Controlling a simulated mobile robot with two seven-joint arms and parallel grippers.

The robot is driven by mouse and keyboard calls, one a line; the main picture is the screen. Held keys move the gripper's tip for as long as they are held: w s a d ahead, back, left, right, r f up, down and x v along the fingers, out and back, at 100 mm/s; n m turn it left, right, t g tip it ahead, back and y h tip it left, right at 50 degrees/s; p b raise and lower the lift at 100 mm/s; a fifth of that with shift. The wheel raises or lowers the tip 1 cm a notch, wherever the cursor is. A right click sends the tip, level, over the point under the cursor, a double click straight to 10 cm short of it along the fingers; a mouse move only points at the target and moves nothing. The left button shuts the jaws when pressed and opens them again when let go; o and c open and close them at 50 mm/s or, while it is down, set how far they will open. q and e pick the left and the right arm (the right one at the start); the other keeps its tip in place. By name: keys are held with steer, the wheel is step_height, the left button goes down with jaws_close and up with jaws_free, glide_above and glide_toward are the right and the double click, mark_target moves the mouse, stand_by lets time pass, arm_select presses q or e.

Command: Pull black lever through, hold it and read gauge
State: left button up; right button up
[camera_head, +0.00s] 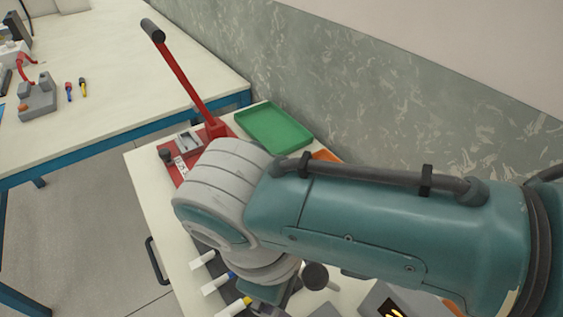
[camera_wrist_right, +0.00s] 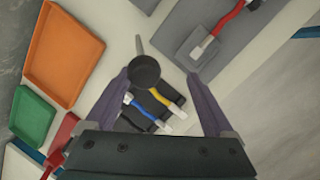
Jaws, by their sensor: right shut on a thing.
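The black lever's round dark knob (camera_head: 315,276) shows just below my right arm in the head view. In the right wrist view the knob (camera_wrist_right: 145,72) lies between the fingers of my right gripper (camera_wrist_right: 160,76), with a thin grey rod running up from it. The right gripper is shut on the lever, though its contact with the right finger is not clear. My left gripper is out of view.
A red lever (camera_head: 183,80) with a black grip stands upright on a red base. A green tray (camera_head: 274,128) lies beside it, and an orange tray (camera_wrist_right: 62,58) adjoins it. Another table (camera_head: 90,90) stands left across a floor gap.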

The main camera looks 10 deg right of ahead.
steer(key=s+a+r+p, duration=0.1)
steer(key=a+r+p, duration=0.3)
steer(key=a+r, duration=0.1)
steer(key=shift+s+r, duration=0.3)
steer(key=shift+r, duration=0.35)
stand_by(0.5)
steer(key=p+v, duration=0.1)
steer(key=v, duration=0.9)
steer(key=shift+p, duration=0.35)
